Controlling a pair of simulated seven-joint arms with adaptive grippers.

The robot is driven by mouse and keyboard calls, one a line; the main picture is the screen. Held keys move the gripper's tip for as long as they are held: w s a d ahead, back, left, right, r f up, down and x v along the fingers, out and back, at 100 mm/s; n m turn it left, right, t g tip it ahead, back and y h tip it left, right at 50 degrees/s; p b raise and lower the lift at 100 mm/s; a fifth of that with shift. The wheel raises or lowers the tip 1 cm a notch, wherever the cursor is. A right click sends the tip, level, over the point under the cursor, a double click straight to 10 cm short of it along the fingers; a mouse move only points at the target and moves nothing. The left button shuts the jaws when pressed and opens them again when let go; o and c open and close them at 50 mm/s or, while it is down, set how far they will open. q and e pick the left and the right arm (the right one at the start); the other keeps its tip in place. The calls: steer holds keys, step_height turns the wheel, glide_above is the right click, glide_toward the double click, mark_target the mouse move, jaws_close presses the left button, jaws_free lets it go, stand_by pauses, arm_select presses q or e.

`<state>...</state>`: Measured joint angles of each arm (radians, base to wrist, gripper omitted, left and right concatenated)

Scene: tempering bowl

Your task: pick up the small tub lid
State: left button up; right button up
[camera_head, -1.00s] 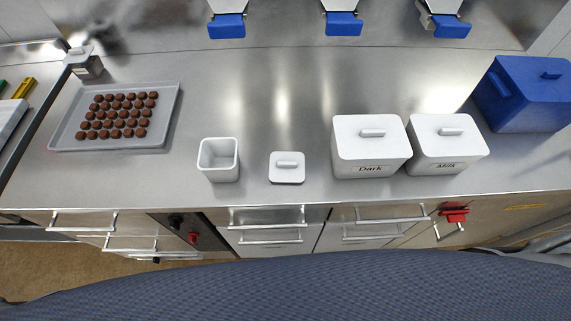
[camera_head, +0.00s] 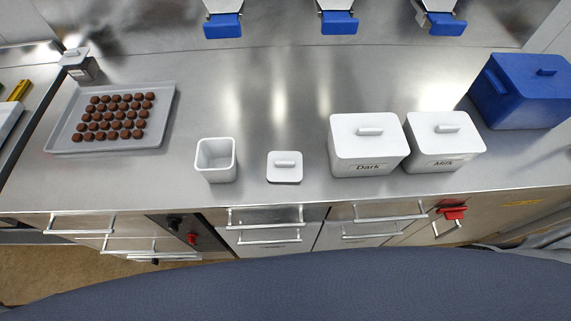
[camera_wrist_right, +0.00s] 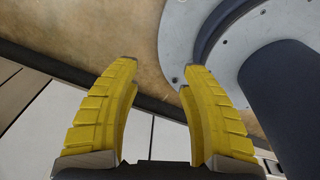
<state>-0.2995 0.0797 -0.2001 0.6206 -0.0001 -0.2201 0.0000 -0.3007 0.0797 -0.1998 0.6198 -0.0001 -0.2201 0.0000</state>
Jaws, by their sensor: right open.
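The small tub lid (camera_head: 284,172) is a white square lid with a bar handle on top. It lies flat on the steel counter, just right of the open, empty-looking small white tub (camera_head: 216,160). My right gripper (camera_wrist_right: 160,75) shows in the right wrist view with its yellow fingers spread apart and nothing between them. It points toward the floor and a round grey base, away from the lid. Neither gripper shows in the head view, and my left gripper is in no frame.
White lidded tubs labelled Dark (camera_head: 368,150) and Milk (camera_head: 444,147) stand right of the lid. A blue lidded box (camera_head: 525,95) is at the far right. A grey tray (camera_head: 160,135) of chocolates lies left. The counter (camera_head: 270,90) behind the lid is clear.

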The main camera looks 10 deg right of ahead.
steer(key=o, duration=1.2)
steer(key=shift+o, duration=0.2)
steer(key=shift+w, duration=0.1)
